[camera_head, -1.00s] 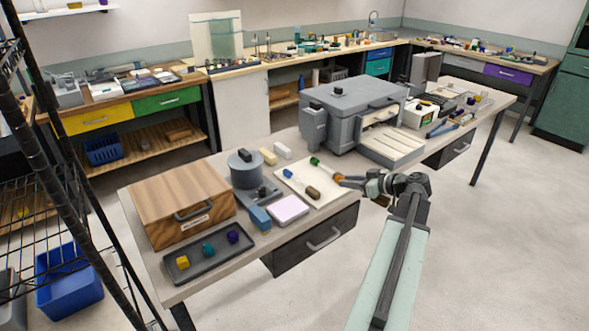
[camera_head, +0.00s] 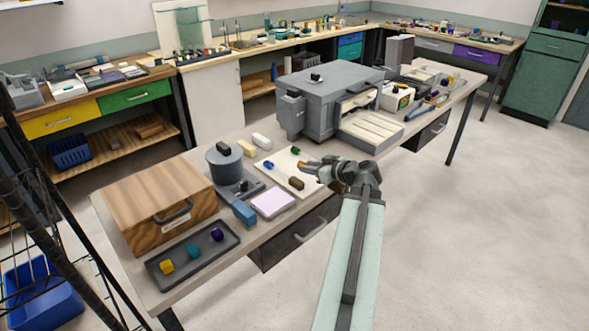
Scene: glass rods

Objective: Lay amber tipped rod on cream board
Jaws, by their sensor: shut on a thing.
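The cream board (camera_head: 283,163) lies on the bench near its front edge. On it lies a rod with a blue end (camera_head: 268,165) and a dark brown end (camera_head: 297,184). A dark green-ended piece (camera_head: 295,150) lies by the board's back edge. My gripper (camera_head: 308,168) reaches in from the right, over the board's right part. It is shut on the amber tipped rod (camera_head: 302,163), of which only a small amber part shows. The rest of the rod is hidden or too small to see. I cannot tell whether it touches the board.
Left of the board are a lilac pad (camera_head: 272,203), a blue block (camera_head: 244,212), a grey round device (camera_head: 223,163) and a wooden box (camera_head: 155,200). A dark tray (camera_head: 215,242) is in front of the box. A large grey machine (camera_head: 325,95) stands behind the board.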

